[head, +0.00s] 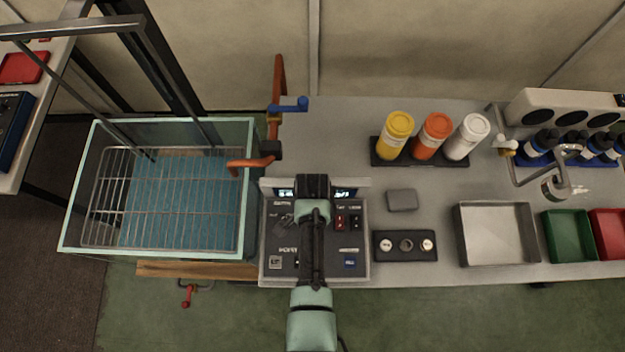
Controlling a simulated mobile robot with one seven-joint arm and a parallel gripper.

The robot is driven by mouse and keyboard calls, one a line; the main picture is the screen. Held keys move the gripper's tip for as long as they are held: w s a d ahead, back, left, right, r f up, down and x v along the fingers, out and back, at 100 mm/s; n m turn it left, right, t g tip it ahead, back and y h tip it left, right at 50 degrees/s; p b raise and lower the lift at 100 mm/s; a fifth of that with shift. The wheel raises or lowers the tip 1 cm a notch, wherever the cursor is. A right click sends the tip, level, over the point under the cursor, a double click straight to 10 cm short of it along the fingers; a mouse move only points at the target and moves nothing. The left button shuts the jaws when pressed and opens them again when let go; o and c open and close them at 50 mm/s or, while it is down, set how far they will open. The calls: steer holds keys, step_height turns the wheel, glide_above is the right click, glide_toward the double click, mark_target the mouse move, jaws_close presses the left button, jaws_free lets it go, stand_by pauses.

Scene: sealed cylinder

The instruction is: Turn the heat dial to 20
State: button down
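The control panel (352,262) is a grey box with two small lit displays (286,192) along its back edge. My arm reaches over the middle of it from the bottom of the picture and covers much of its face. A dark shape at the panel's upper left, where a dial seems to sit, is partly covered. My gripper (290,223) appears to be low over that area, but its fingers do not show clearly. I cannot tell whether it touches the dial. The dial's pointer and the numbers cannot be read.
A glass tank (251,185) with a wire rack (110,205) stands left of the panel. A blue-handled valve (290,105) is behind. A small block (402,200), a dark button box (405,258) and a grey tray (460,235) lie to the right. Three bottles (434,136) stand behind.

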stand_by(0.5)
steer(key=c, duration=0.6)
jaws_free()
step_height(320, 180, up, 13)
steer(key=shift+b, duration=0.5)
